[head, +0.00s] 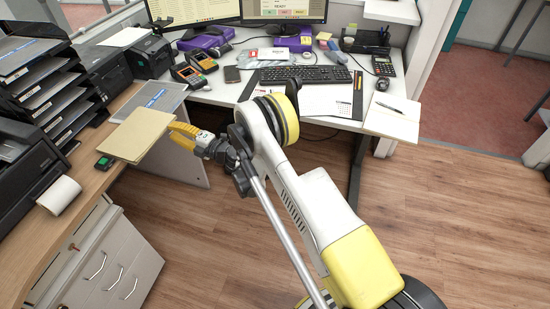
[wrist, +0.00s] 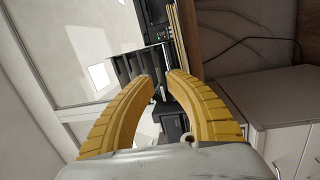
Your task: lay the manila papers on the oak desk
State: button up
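The manila papers (head: 137,135) are a flat tan stack at the right edge of the oak desk (head: 88,185) on the left of the head view. They appear to lie on its top; any small gap underneath cannot be told. In the wrist view a thin tan layered edge (wrist: 186,38), likely the papers, shows beyond the right finger. My gripper (head: 176,131) is at the papers' right edge in the head view. In the wrist view its yellow fingers (wrist: 161,78) stand apart with nothing between them. Whether a finger touches the papers cannot be told.
A blue-labelled grey tray (head: 172,98) lies behind the papers. A small green-screened device (head: 104,162) and a paper roll (head: 59,195) are in front. Black letter trays (head: 50,85) stand to the left. The white desk (head: 225,88) behind is crowded.

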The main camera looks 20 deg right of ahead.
jog(key=w+d+r+m+t+h, duration=0.2)
jog(key=d+r+m, duration=0.1)
jog(key=r, duration=0.3)
jog(key=w+d+r+m+t+h, duration=0.1)
jog(key=w+d+r+m+h, duration=0.15)
jog(key=r, duration=0.45)
jog(key=s+d+r+m+h, duration=0.4)
jog(key=d+r+m+h, duration=0.15)
jog(key=d+r, duration=0.3)
jog(key=s+d+r+m+h, duration=0.4)
jog(key=s+d+r+m, duration=0.15)
jog(key=d+r, duration=0.3)
jog(key=s+d+f+m+g+h, duration=0.1)
jog(key=s+d+m+g, duration=0.15)
jog(key=s, duration=0.65)
jog(key=s+d+f+m+g+h, duration=0.1)
jog(key=s+d+m+g, duration=0.2)
jog(key=s, duration=0.6)
jog(key=s+a+f+m+g, duration=0.1)
jog(key=s+f, duration=0.2)
jog(key=s, duration=0.3)
jog(key=s+a+f+m+g+y, duration=0.1)
jog(key=s+f+g, duration=0.1)
jog(key=s, duration=0.5)
jog(key=s+a+f+m+g+y, duration=0.1)
jog(key=s+a+f+m, duration=0.1)
jog(key=s+f, duration=0.2)
jog(key=s, duration=0.3)
jog(key=shift+s, duration=0.25)
